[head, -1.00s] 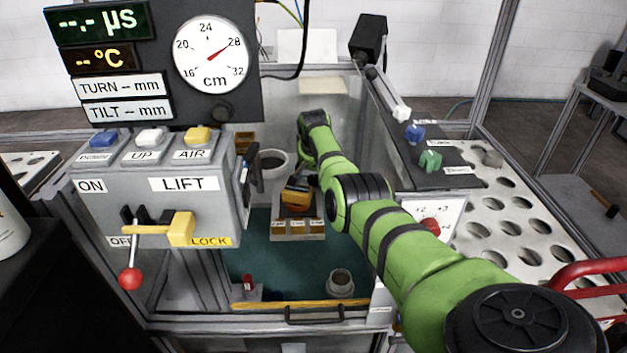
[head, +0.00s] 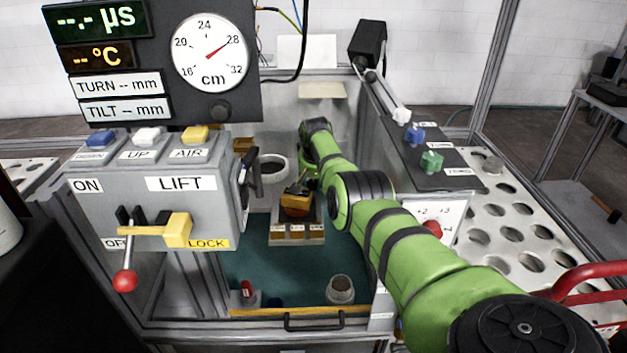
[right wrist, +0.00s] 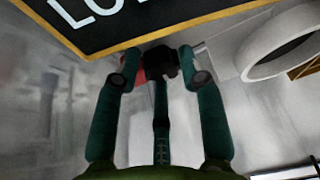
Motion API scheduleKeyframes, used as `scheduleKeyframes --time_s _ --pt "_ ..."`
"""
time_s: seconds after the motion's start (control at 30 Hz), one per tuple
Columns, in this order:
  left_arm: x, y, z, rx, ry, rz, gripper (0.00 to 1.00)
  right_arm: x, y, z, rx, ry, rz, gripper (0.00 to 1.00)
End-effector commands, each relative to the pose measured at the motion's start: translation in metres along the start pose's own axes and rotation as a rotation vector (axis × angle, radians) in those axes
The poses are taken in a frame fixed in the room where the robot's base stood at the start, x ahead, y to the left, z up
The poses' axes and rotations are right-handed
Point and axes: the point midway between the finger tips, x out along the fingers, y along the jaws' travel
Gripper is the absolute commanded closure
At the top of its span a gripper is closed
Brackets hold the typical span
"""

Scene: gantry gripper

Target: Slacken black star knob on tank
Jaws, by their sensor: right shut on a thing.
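In the right wrist view, my right gripper (right wrist: 160,76) has its two dark teal fingers on either side of a small black knob (right wrist: 160,60). It is shut on this knob, whose star shape is too dark to make out. In the head view, my green right arm reaches over the tank (head: 285,258) and bends down at its far end. The fingers and the knob are not clear there, near an orange and dark block (head: 297,207) on a small stand. My left gripper is not in view.
A white ring (head: 270,166) stands beside the block; it also shows in the right wrist view (right wrist: 279,50). A black sign with a yellow edge (right wrist: 110,24) is close to my fingers. A grey lift box (head: 165,208) stands left. A grey cup (head: 341,290) is at the front.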

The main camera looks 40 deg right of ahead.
Motion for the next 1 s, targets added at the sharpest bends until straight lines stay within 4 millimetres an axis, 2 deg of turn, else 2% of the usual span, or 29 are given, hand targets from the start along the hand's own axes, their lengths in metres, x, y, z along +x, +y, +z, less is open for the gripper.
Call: scheduleKeyframes --time_s 0.07,0.23,0.57,0.6,0.63,0.67,1.0 --pt "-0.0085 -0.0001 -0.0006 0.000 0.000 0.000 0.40 -0.0041 -0.0006 -0.0033 -0.051 0.007 -0.027 0.93" --pt "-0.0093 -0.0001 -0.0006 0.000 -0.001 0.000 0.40 -0.0026 -0.0006 -0.0033 -0.155 0.010 -0.072 0.93" --pt "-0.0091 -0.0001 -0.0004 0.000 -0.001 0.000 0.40 -0.0029 -0.0016 -0.0043 -0.183 0.015 -0.083 0.93" --pt "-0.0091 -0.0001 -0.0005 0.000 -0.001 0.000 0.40 -0.0029 -0.0017 -0.0044 -0.183 0.015 -0.083 0.56" --pt "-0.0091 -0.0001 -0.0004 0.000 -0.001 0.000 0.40 -0.0030 -0.0018 -0.0046 -0.183 0.016 -0.084 0.44" --pt "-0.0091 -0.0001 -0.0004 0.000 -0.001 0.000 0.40 -0.0030 -0.0017 -0.0046 -0.183 0.016 -0.083 0.40" --pt "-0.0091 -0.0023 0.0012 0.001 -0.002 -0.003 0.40 -0.0017 -0.0001 -0.0022 -0.182 0.007 -0.080 0.40"
